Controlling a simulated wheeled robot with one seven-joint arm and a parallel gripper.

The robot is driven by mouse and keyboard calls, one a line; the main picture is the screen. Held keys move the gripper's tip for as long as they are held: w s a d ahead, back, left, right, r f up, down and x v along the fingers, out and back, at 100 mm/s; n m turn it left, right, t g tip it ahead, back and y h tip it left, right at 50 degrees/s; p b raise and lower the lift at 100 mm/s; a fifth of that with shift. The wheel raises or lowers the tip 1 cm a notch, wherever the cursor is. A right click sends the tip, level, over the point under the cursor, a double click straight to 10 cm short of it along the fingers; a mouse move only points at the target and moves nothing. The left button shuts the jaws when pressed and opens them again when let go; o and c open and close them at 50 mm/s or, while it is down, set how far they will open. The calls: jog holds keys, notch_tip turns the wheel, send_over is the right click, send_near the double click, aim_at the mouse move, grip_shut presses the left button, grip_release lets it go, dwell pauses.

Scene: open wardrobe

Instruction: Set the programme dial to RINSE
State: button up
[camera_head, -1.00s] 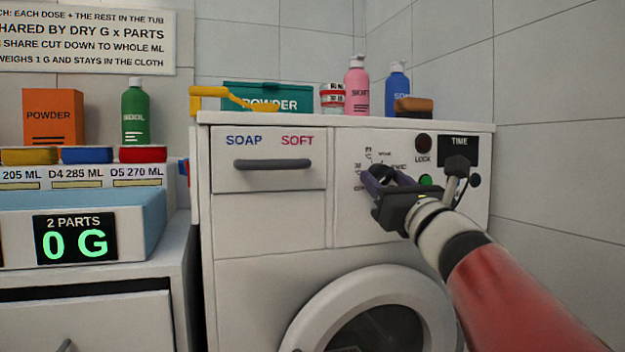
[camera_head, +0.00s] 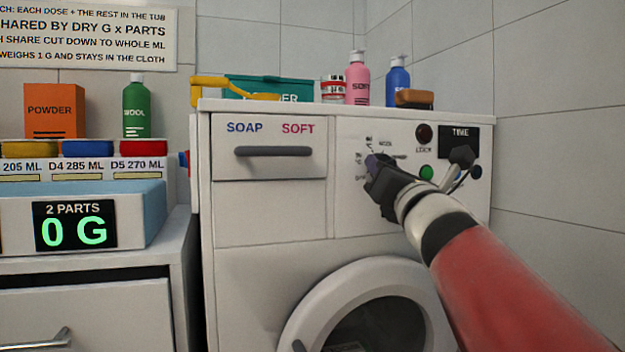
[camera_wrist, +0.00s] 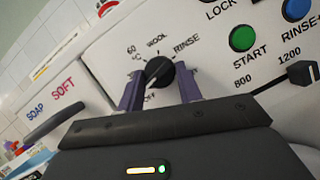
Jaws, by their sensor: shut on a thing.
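The programme dial (camera_wrist: 161,73) is a black round knob on the washer's white front panel. Its white pointer line points down and to the left in the wrist view, on the side near OFF. The RINSE label (camera_wrist: 187,43) is at the dial's upper right, with WOOL at the top and 60 °C at the upper left. My gripper (camera_wrist: 160,86) has one purple finger on each side of the dial and is shut on it. In the head view my gripper (camera_head: 376,166) is tilted at the panel and hides the dial.
A green START button (camera_wrist: 242,39) and a blue button (camera_wrist: 296,9) lie right of the dial. A dark lever-like knob (camera_wrist: 303,73) sticks out near the 800 and 1200 marks. The drawer handle (camera_head: 273,151) is to the left. The round door (camera_head: 300,310) is below.

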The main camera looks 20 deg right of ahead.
jog(key=m+g+p, duration=0.2)
jog(key=m+p, duration=0.2)
jog(key=m, duration=0.4)
jog(key=r+m+g+h+p, duration=0.1)
jog(key=m+g+p, duration=0.2)
jog(key=m, duration=0.5)
jog(key=r+m+g+p, duration=0.1)
jog(key=m+g+p, duration=0.1)
jog(key=m+p, duration=0.3)
jog(key=shift+a+m+g, duration=0.15)
jog(key=shift+m+g, duration=0.15)
jog(key=shift+m, duration=1.1)
jog(key=shift+f+m+g+y+p, duration=0.1)
jog(key=shift+m+g+y+p, duration=0.2)
jog(key=shift+m+y+p, duration=0.65)
jog(key=m, duration=0.2)
jog(key=m+y, duration=0.1)
jog(key=shift+d+m+y, duration=0.25)
jog(key=shift+d+m, duration=0.05)
jog(key=shift+m, duration=0.05)
jog(key=m+y, duration=0.2)
jog(key=m, duration=0.1)
jog(key=shift+d+f+b, duration=0.15)
jog(key=shift+b, duration=0.25)
jog(key=o, duration=1)
